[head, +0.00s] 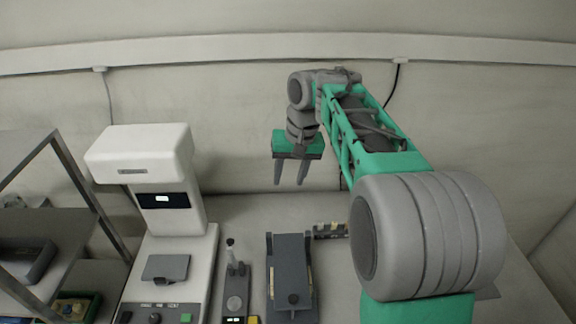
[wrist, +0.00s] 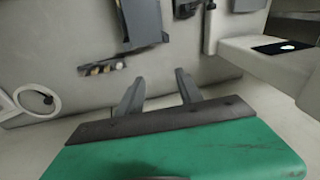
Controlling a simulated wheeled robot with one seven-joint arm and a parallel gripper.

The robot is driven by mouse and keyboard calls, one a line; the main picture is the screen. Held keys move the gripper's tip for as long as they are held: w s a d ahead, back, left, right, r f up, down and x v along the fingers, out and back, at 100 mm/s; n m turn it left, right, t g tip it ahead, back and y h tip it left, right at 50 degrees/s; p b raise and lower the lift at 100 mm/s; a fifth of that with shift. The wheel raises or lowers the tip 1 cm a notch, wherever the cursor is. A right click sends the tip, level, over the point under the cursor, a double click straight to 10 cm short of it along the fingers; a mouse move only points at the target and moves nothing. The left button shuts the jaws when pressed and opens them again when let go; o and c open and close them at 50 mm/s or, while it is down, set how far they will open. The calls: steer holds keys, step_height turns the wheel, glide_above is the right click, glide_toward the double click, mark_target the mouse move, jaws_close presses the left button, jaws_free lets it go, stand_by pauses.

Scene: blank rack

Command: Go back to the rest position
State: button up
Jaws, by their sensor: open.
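My gripper (head: 291,184) hangs in the air above the back of the bench in the head view, fingers pointing down, open and empty. In the wrist view its two fingers (wrist: 158,88) stand apart with nothing between them. My arm reaches forward from the right side of the head view, with its green and grey links raised. The bench top (head: 262,210) lies below the gripper.
A white machine (head: 140,155) with a small screen stands at the left, beside a metal rack (head: 75,165). A dark grey fixture (head: 291,270), a slim upright device (head: 235,280) and a small holder with several pieces (head: 330,231) sit on the bench. The wall is behind.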

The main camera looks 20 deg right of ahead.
stand_by(0.3)
steer(key=s+d+f+h, duration=0.1)
steer(key=s+d+f, duration=0.1)
steer(key=s+f, duration=0.7)
steer(key=s+a+n+h, duration=0.1)
steer(key=s+a, duration=0.1)
steer(key=s, duration=0.6)
steer(key=a+r+n+t, duration=0.1)
steer(key=a+r+t, duration=0.1)
steer(key=a+r, duration=0.1)
steer(key=shift+w+a+r, duration=0.1)
steer(key=shift+a+r, duration=0.3)
steer(key=shift+r, duration=0.1)
stand_by(0.6)
